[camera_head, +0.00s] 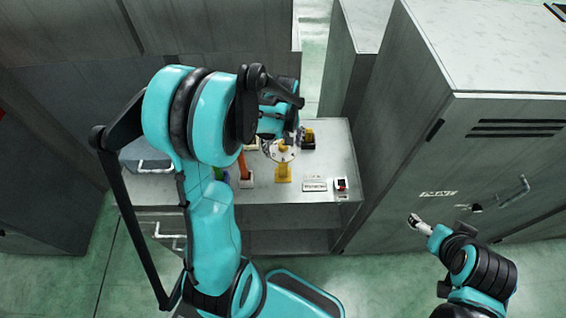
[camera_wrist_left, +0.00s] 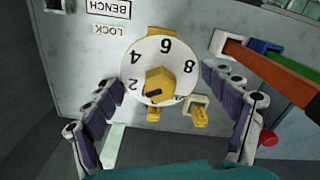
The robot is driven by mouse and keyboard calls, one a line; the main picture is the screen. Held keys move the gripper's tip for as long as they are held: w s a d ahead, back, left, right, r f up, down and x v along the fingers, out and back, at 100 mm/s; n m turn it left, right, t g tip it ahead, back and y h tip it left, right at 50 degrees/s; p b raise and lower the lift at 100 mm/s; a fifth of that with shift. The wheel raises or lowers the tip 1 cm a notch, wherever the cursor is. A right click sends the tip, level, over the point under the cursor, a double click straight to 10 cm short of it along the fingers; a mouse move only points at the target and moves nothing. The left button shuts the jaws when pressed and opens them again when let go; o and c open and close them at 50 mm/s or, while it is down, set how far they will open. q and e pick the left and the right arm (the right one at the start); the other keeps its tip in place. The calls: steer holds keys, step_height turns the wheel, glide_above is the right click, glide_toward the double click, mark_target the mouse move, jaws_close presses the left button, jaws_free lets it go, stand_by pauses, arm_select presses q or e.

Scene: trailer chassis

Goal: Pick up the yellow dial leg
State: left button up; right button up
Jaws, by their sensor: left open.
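A yellow stand (camera_head: 283,172) with a round white dial (camera_head: 282,152) on it stands on the bench. A yellow knob (camera_wrist_left: 158,84) sits at the middle of the numbered dial face in the left wrist view. Part of the stand (camera_wrist_left: 156,30) shows past the dial's top edge there. My left gripper (camera_wrist_left: 168,88) is open, with a finger on each side of the dial and nothing visible held between them. In the head view the left arm partly hides this gripper. My right gripper (camera_head: 415,221) is at the lower right, away from the bench; its jaws are too small to read.
An orange bar (camera_wrist_left: 275,75) and a white block with a yellow piece (camera_wrist_left: 200,110) are near the dial. A black and yellow item (camera_head: 308,140) and a small box with a red button (camera_head: 341,184) are also on the bench. Grey cabinets (camera_head: 480,160) stand at right.

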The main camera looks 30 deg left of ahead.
arm_select(q)
steer(key=c, duration=0.5)
steer(key=shift+s+d+r, duration=0.1)
steer(key=shift+s, duration=0.15)
steer(key=c, duration=1)
steer(key=shift+s, duration=0.15)
jaws_close()
steer(key=shift+d, duration=0.1)
arm_select(e)
steer(key=shift+s+d, duration=0.1)
steer(key=shift+s, duration=0.25)
steer(key=shift+d, duration=0.1)
